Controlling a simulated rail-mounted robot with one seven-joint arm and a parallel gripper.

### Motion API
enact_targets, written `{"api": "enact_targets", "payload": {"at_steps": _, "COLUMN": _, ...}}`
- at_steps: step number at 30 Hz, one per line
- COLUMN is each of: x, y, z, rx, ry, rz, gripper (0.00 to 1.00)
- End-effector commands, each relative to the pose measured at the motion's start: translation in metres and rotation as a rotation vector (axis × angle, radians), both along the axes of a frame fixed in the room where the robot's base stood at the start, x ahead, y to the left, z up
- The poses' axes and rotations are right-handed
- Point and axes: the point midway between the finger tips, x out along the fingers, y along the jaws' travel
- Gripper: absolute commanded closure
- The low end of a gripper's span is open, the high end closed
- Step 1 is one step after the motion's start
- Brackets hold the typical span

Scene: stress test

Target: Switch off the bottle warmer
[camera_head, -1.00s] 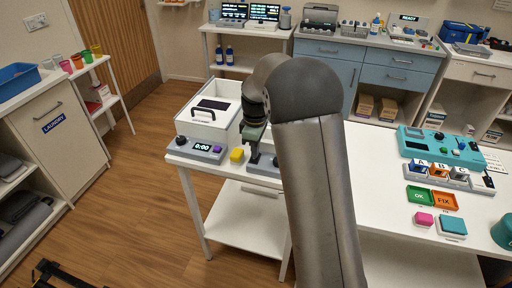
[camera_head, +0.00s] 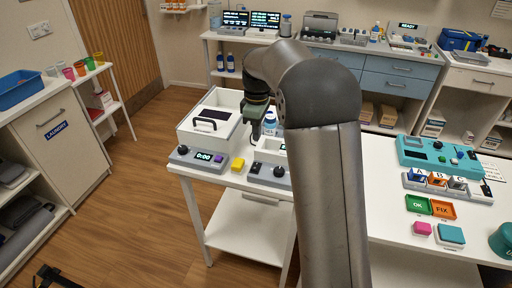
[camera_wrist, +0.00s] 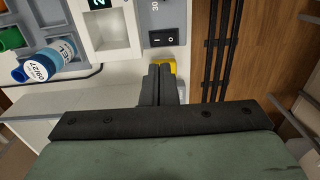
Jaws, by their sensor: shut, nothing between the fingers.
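The bottle warmer (camera_head: 268,159) is a white unit with a grey front panel, on the white table's front right part. Its panel carries a black rocker switch (camera_head: 254,168) and a dark round knob (camera_head: 279,171). In the wrist view the switch (camera_wrist: 163,38) shows line and circle marks, beside an empty square well and a lit green display (camera_wrist: 99,3). Which side of the switch is pressed I cannot tell. My gripper (camera_head: 255,138) is shut and empty, above the warmer's left side. Its fingertips (camera_wrist: 160,68) appear just below the switch in the wrist view, apart from it.
The table's front edge is close to the panel.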

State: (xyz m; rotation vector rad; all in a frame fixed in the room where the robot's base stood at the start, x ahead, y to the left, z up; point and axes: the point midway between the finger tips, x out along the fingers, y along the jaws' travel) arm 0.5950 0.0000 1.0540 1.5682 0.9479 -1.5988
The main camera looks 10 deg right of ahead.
Motion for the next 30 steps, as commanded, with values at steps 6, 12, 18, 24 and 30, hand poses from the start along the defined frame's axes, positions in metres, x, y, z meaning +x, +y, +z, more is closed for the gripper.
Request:
{"api": "enact_targets", "payload": {"at_steps": 6, "x": 0.004, "y": -0.002, "z": 0.030, "rx": 0.000, "ry": -0.001, "rz": 0.001, "gripper": 1.00}}
{"api": "enact_targets", "payload": {"at_steps": 12, "x": 0.004, "y": -0.002, "z": 0.037, "rx": 0.001, "ry": 0.001, "rz": 0.001, "gripper": 1.00}}
{"api": "enact_targets", "payload": {"at_steps": 18, "x": 0.004, "y": -0.002, "z": 0.037, "rx": 0.000, "ry": 0.001, "rz": 0.000, "gripper": 1.00}}
{"api": "enact_targets", "payload": {"at_steps": 24, "x": -0.019, "y": -0.002, "z": 0.043, "rx": 0.000, "ry": -0.006, "rz": -0.074, "gripper": 1.00}}
{"api": "enact_targets", "payload": {"at_steps": 30, "x": -0.122, "y": 0.001, "z": 0.044, "rx": -0.001, "ry": -0.024, "rz": -0.399, "gripper": 1.00}}
